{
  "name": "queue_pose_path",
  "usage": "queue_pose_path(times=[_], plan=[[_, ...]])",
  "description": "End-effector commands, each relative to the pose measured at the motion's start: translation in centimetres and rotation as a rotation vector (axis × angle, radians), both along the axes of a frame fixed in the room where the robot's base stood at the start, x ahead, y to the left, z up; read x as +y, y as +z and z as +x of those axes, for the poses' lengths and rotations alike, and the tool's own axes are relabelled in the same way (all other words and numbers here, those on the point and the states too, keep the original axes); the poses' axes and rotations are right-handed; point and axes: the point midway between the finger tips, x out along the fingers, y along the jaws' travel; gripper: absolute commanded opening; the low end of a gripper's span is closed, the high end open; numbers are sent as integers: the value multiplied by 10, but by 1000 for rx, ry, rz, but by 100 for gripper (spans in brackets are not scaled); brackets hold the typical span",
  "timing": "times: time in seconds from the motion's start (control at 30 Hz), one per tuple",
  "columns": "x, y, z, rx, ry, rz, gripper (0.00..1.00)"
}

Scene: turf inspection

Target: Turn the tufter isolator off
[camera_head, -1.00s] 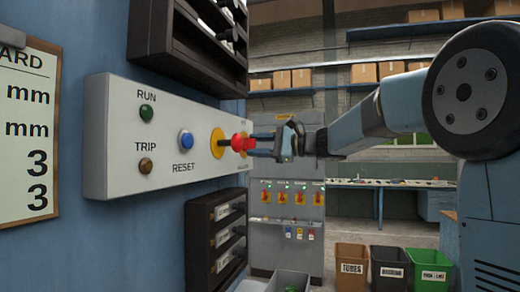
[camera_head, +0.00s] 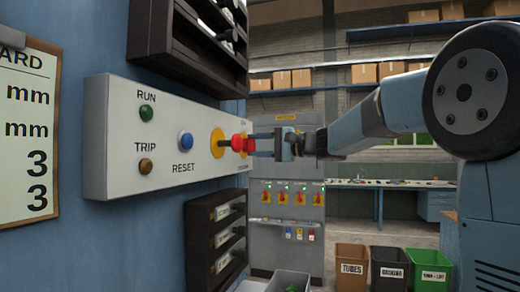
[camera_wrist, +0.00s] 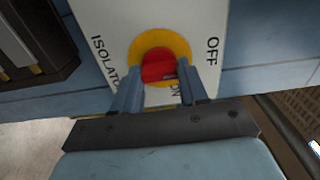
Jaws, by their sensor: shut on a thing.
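The isolator is a red rotary handle (camera_head: 239,143) on a yellow disc (camera_head: 217,143), at the right end of a pale control panel (camera_head: 112,160). My gripper (camera_head: 252,144) reaches in from the right, its fingers shut on the red handle. In the wrist view the handle (camera_wrist: 158,68) sits between my two fingertips (camera_wrist: 160,85), in front of the yellow disc (camera_wrist: 150,44). The OFF label (camera_wrist: 212,52) is at the upper right, ISOLATOR at the left, and ON is partly hidden beside the right finger. The handle's exact pointing is hard to tell.
The panel also has a green RUN lamp (camera_head: 146,113), an amber TRIP lamp (camera_head: 146,166) and a blue RESET button (camera_head: 185,140). Dark racks sit above (camera_head: 180,50) and below (camera_head: 200,245) it. A grey cabinet (camera_head: 290,245) with red-and-yellow switches stands behind.

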Motion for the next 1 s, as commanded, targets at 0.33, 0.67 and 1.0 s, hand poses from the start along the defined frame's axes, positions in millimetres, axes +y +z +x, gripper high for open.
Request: queue_pose_path(times=[0.33,0.67,1.0], plan=[[4,-6,-2,6,11,-7,12],[2,-3,-1,4,5,-4,68],[-10,-2,-3,2,1,-2,68]])
